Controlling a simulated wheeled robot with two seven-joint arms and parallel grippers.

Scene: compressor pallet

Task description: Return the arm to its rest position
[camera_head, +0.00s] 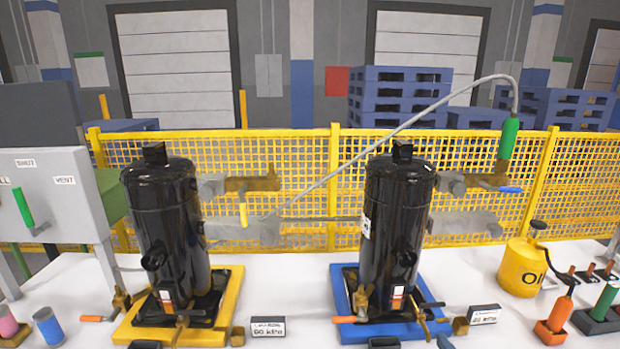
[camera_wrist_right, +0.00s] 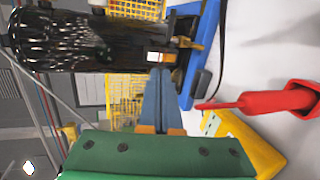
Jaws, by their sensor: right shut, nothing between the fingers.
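My right gripper (camera_wrist_right: 160,74) shows in the right wrist view with its two blue-grey fingers together and nothing between them. Its tips point toward the base of a black compressor (camera_wrist_right: 90,40), apparently short of it. In the head view only a small blue-grey tip of the right gripper (camera_head: 444,342) shows at the bottom edge, in front of the right compressor (camera_head: 395,220). That compressor stands upright on a blue pallet (camera_head: 345,300). A second black compressor (camera_head: 165,225) stands on a yellow pallet (camera_head: 228,290). My left gripper is in neither view.
A yellow oil can (camera_head: 522,267) and orange- and green-handled tools (camera_head: 555,320) stand at right. A grey hose (camera_head: 400,125) arches to the green handle (camera_head: 508,138). A grey panel (camera_head: 45,195) and cups (camera_head: 48,325) are at left. A yellow mesh fence (camera_head: 300,165) closes the back.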

